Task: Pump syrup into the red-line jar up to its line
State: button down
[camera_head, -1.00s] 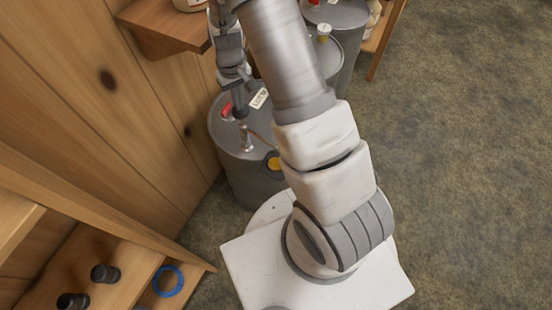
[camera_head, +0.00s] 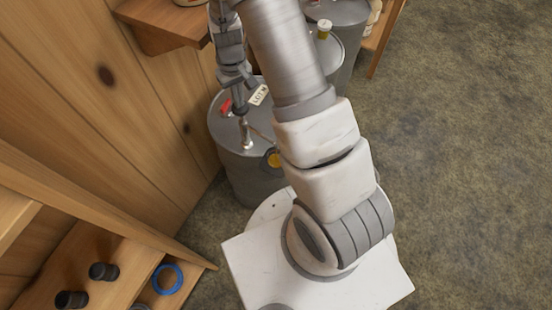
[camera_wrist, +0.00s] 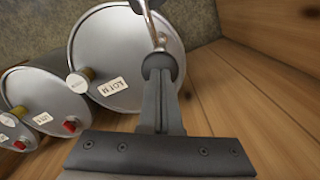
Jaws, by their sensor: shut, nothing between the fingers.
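My gripper (camera_head: 237,92) points down over the nearest grey drum (camera_head: 228,165) and is shut and empty. Its fingers are at the dark top of a metal pump (camera_head: 246,135) standing on that drum. In the wrist view the fingers (camera_wrist: 160,75) overlap this round dark top, and I cannot tell whether they touch it. The pump's bright spout shows beyond it (camera_wrist: 155,30). A jar's lower edge (camera_head: 190,2) shows on the wooden shelf at the top, mostly cut off. No red line is visible, so I cannot tell which jar it is.
Further drums (camera_head: 325,50) stand behind. The wall is left; a lower shelf (camera_head: 125,265) holds dark jars and a blue ring (camera_head: 167,279). Floor at right is clear.

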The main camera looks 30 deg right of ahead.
jog(key=shift+f+b, duration=1.35)
jog(key=shift+f, duration=0.5)
jog(key=shift+r, duration=0.2)
jog(key=shift+r+p, duration=1.75)
jog(key=shift+r, duration=0.65)
jog(key=shift+f, duration=0.1)
